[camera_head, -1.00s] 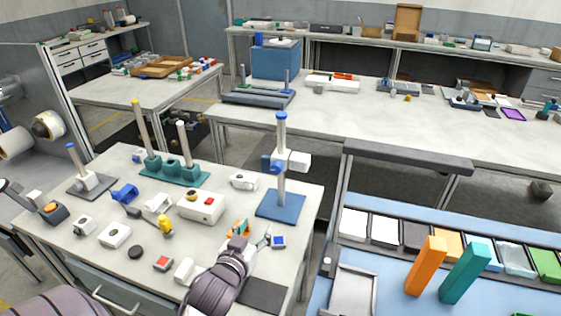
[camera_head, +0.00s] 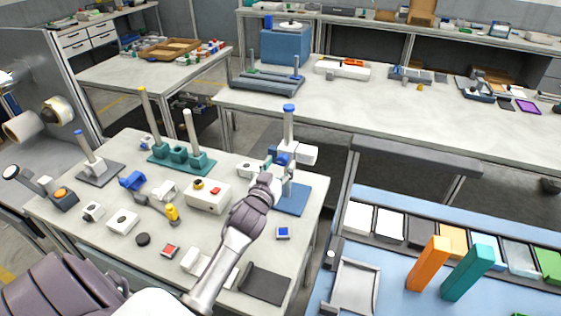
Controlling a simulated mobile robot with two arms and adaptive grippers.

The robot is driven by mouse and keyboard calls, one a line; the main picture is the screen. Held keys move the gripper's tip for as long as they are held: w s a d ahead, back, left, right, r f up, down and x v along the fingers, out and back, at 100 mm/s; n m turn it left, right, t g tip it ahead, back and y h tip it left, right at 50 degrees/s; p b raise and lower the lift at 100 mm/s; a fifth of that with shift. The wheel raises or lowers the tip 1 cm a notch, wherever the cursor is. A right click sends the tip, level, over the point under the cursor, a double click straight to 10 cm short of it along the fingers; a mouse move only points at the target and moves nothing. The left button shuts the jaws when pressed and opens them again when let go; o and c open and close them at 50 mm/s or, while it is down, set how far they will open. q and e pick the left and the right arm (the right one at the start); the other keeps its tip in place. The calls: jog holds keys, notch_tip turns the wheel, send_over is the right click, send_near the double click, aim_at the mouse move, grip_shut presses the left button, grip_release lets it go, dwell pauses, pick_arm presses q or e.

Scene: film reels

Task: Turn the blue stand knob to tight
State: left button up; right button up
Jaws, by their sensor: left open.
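The blue stand has a flat blue base (camera_head: 294,201) and an upright post with a blue cap (camera_head: 289,108). A white clamp (camera_head: 306,154) sits partway up the post, and its blue knob (camera_head: 282,158) faces my left gripper. My left gripper (camera_head: 274,163) is open with its fingertips at the knob. The fingers partly cover the knob and the lower clamp. Whether they touch the knob is too small to tell. The right gripper is out of view.
A teal rack with posts (camera_head: 180,155) and a white box with a red button (camera_head: 208,197) stand left of the blue stand. Several small parts lie at the table's front. A dark mat (camera_head: 265,284) lies at the front right. An aisle separates the back table (camera_head: 400,117).

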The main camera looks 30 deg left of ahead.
pick_arm(q)
jog(key=shift+w+a, duration=0.15)
jog(key=shift+w, duration=0.4)
grip_shut()
jog(key=shift+m, duration=0.3)
jog(key=m, duration=0.3)
jog(key=shift+p, duration=0.35)
jog(key=m, duration=0.5)
